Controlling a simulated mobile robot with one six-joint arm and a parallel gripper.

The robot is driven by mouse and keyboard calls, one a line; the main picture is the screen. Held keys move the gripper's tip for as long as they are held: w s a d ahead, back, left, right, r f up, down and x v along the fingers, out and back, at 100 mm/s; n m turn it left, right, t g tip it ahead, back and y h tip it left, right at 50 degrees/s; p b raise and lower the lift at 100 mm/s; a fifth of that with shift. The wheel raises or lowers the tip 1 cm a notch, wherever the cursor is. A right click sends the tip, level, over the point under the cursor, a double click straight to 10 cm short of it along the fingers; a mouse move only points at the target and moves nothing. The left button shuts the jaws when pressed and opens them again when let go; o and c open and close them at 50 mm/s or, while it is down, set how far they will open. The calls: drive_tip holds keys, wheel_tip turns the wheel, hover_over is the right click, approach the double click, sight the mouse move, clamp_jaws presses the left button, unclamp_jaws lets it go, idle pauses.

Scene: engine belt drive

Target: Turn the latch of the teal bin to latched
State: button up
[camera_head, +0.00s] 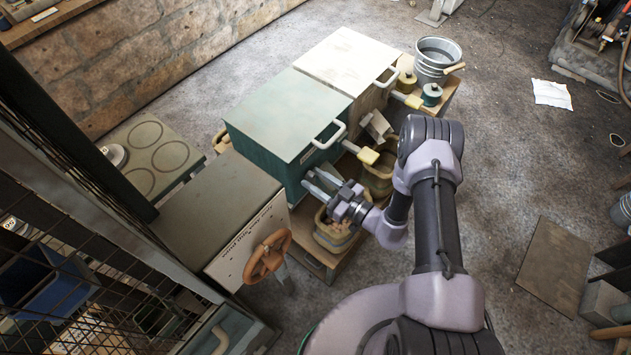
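The teal bin (268,160) stands closed at the centre, with a pale green lid (285,112) and a white handle (333,132) at its front edge. Its latch (366,155) is a lever with a pale yellow grip, sticking out to the right from near the front top corner. The exact latch setting is hard to read. My gripper (315,186) is in front of the bin's front face, below and left of the latch grip. Its two fingers are apart with nothing visible between them. Whether the fingertips touch the bin cannot be told.
A white bin (350,62) with a similar yellow latch (407,99) stands behind. Small containers (378,176) sit below the latch, close to my gripper. A grey cabinet with an orange handwheel (267,256) stands at left. A metal bucket (436,62) stands back right. Floor at right is mostly clear.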

drive_tip(key=shift+w+a, duration=0.1)
drive_tip(key=shift+a, duration=0.05)
clamp_jaws()
